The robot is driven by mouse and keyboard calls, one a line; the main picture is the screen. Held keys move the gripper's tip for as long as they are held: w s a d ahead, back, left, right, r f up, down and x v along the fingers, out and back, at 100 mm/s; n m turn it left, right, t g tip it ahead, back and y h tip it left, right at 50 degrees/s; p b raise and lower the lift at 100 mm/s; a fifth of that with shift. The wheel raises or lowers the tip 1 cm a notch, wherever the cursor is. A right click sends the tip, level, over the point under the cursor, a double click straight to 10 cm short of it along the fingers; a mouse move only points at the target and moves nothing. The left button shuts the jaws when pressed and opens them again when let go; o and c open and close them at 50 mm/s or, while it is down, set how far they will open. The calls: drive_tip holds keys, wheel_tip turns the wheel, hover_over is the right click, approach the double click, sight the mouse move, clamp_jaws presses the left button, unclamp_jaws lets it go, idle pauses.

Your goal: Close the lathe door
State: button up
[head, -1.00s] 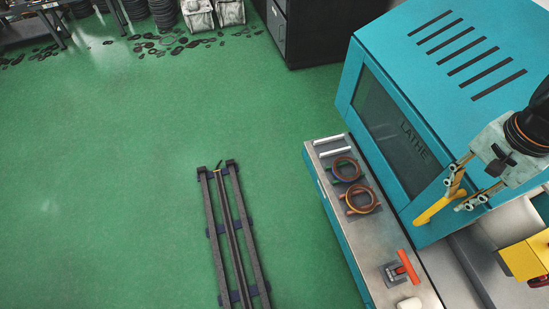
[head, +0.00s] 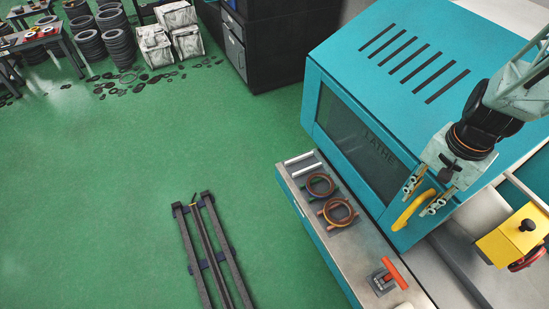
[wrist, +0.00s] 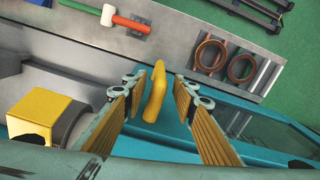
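The lathe door (head: 352,130) is a teal panel with a dark window marked LATHE, on the front of the teal lathe (head: 425,55). Its yellow handle (head: 410,212) is at the door's right end. To the right of the door the lathe front is open, with grey inner parts showing. My gripper (head: 424,197) is at the handle with its fingers spread. In the wrist view, the handle (wrist: 155,95) stands between the two ribbed finger pads, with a gap on each side. Nothing is held.
A grey ledge (head: 345,240) runs along the lathe front, carrying brown rings (head: 338,212) and a red-handled tool (head: 393,272). A yellow block (head: 512,235) sits at right, near the open part. Green floor with dark rails (head: 205,245) is clear at left.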

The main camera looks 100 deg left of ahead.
sight(404, 217)
wheel_tip(404, 217, down, 10)
drive_tip(key=b, duration=0.3)
drive_tip(key=shift+f, duration=0.1)
idle(0.4)
clamp_jaws()
